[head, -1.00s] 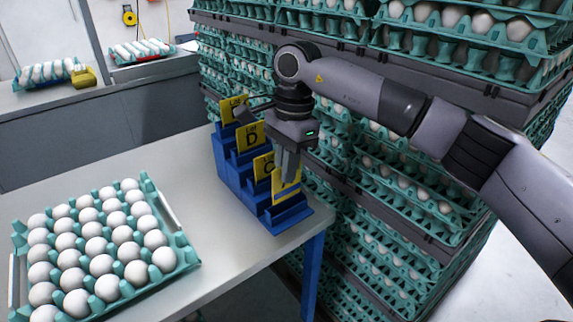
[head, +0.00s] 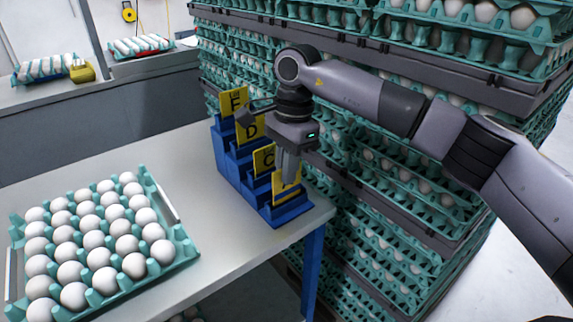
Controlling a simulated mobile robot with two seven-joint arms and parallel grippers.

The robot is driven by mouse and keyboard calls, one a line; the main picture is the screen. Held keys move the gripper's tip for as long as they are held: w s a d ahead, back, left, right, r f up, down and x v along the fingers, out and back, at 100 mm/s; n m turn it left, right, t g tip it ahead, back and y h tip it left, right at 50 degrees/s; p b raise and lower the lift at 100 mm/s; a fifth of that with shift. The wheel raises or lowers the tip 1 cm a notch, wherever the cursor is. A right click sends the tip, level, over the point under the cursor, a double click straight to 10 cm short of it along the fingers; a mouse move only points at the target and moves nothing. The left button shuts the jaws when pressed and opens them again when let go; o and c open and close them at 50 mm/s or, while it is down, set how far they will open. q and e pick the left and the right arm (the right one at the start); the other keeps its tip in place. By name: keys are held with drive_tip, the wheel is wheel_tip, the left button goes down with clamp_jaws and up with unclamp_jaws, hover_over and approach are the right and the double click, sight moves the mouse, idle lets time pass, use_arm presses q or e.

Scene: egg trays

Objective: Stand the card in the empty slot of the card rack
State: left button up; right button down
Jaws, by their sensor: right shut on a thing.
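My left gripper is not in view.
A teal tray of white eggs (head: 182,250) lies on the white table (head: 190,160), left of the rack. Tall stacks of egg trays (head: 400,190) stand close behind and right of the rack and my right arm. The table between tray and rack is clear.

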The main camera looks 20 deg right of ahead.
drive_tip(key=shift+f+b, duration=0.55)
drive_tip(key=shift+f, duration=0.55)
drive_tip(key=c, duration=1.1)
unclamp_jaws()
drive_tip(key=shift+c, duration=0.2)
